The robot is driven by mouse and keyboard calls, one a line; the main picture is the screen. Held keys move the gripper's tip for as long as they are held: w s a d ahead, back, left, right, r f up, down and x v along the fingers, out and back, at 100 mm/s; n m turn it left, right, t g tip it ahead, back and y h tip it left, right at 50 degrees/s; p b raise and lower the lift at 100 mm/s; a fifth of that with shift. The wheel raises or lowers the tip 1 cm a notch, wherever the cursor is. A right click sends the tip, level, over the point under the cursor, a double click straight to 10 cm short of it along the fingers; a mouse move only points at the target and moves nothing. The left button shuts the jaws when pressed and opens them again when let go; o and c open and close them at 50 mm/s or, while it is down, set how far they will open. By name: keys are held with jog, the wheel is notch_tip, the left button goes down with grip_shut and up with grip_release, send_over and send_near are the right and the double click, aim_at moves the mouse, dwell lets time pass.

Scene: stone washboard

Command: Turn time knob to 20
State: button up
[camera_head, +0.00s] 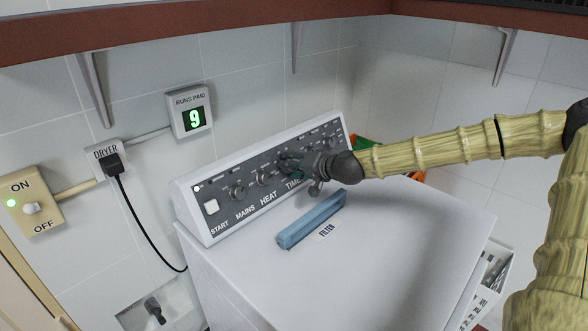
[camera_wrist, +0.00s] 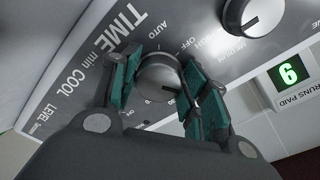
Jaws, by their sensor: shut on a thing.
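The dryer's control panel (camera_head: 225,186) carries a row of knobs above the labels START, MAINS, HEAT and TIME. The time knob (camera_wrist: 158,74) is round and grey, beside the word TIME in the wrist view, with AUTO and OFF printed around it. My gripper (camera_wrist: 161,70) has its green-padded fingers on either side of this knob and is shut on it. The dial numbers are mostly hidden by the fingers, so I cannot read the setting. In the head view my gripper (camera_head: 289,164) covers the time knob.
The heat knob (camera_wrist: 252,14) is close to my fingers. A blue filter handle (camera_head: 311,220) lies on the white dryer top (camera_head: 390,240), just in front of the panel. A RUNS PAID display (camera_head: 190,111) reads 9. An ON/OFF switch (camera_head: 32,208) is at left, green light lit.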

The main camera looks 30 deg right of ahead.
jog(key=shift+w+d+r+m, duration=0.1)
jog(key=shift+r+m, duration=0.05)
jog(key=shift+m, duration=0.95)
jog(key=o, duration=1)
jog(key=v, duration=0.7)
jog(key=shift+s, duration=0.2)
